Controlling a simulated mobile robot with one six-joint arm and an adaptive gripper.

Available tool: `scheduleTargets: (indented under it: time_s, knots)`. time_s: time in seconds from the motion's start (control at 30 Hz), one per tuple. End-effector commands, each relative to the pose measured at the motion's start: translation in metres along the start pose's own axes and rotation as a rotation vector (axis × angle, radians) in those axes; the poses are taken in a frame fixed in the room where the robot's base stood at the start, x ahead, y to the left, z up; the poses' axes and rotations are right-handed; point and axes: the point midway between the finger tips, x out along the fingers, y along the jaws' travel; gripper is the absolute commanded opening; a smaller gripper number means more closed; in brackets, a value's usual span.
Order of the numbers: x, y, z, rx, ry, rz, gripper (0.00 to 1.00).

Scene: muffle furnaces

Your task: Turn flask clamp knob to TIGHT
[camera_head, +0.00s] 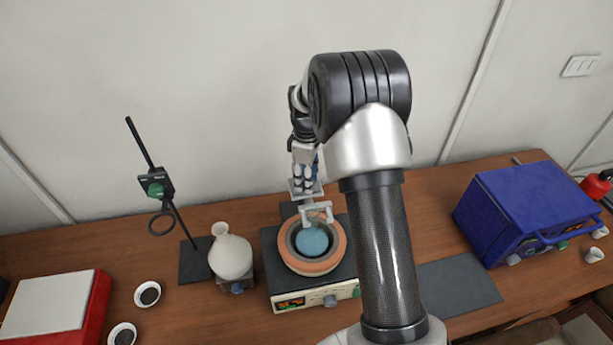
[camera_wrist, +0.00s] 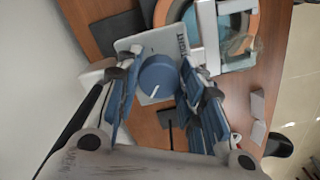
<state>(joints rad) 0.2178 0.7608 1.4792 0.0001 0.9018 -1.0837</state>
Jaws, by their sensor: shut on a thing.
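The flask clamp knob (camera_wrist: 158,79) is a round blue knob with a white pointer line, on a pale plate (camera_wrist: 130,43). The pointer faces the lower part of the wrist view. My gripper (camera_wrist: 157,73) is shut on the knob, with a blue-padded finger on either side. In the head view my gripper (camera_head: 304,182) reaches down to the plate (camera_head: 310,194) above the heater; the knob is mostly hidden there. A white clamp bracket (camera_head: 318,207) sits below the plate.
A heater (camera_head: 275,282) with an orange ring (camera_head: 337,250) around a blue round flask (camera_head: 312,240) stands below. A blue furnace (camera_head: 525,205) is right. The wall is close behind.

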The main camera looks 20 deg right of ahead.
Motion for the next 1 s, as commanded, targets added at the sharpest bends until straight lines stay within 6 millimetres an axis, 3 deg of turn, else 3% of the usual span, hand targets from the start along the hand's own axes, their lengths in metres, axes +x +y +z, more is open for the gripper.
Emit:
scheduleTargets:
  time_s: [1.0]
  knots:
    - [-0.0009, -0.0027, -0.0020, 0.965, 0.002, 0.001, 0.12]
